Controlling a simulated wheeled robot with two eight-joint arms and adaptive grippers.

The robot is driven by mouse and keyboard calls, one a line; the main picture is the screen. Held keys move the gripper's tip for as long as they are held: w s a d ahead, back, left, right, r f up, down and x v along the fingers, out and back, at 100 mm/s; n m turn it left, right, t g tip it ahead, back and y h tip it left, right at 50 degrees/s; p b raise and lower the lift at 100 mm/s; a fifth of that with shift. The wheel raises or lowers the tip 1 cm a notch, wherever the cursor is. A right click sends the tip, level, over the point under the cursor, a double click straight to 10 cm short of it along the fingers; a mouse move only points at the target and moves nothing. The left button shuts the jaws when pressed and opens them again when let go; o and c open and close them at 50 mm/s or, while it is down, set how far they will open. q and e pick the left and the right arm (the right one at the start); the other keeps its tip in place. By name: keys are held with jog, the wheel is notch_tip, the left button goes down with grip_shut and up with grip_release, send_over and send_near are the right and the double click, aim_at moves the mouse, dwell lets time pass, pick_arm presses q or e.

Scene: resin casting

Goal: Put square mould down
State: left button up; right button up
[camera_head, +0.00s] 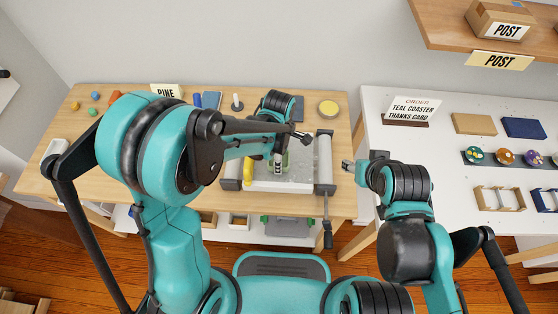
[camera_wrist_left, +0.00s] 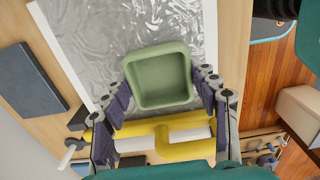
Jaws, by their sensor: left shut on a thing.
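The square mould is a green, shallow, open-topped dish with rounded corners. In the left wrist view the square mould (camera_wrist_left: 160,75) sits between the fingertips of my left gripper (camera_wrist_left: 163,92), which is shut on its sides. The mould looks empty. Below it is a shiny, crinkled silvery sheet (camera_wrist_left: 110,40); I cannot tell whether the mould touches it. In the head view my left gripper (camera_head: 278,163) is over this sheet on the wooden table, and the mould is mostly hidden. My right gripper (camera_head: 348,165) is empty, right of the wooden table's edge; its jaw opening is too small to judge.
A yellow bar-shaped tool (camera_wrist_left: 165,135) lies close to the left gripper. A grey roller (camera_head: 324,160) with a crank handle (camera_head: 327,235) flanks the sheet. A yellow disc (camera_head: 328,108) lies behind. The white table (camera_head: 440,150) at right holds an order sign (camera_head: 411,108) and coasters.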

pick_arm(q)
jog(key=shift+f, duration=0.7)
pick_arm(e)
jog(key=shift+f, duration=0.3)
pick_arm(q)
jog(key=shift+f, duration=0.1)
jog(key=o, duration=1.2)
jog(key=shift+c, duration=0.2)
pick_arm(e)
jog(key=shift+f, duration=0.2)
jog(key=shift+r, duration=0.1)
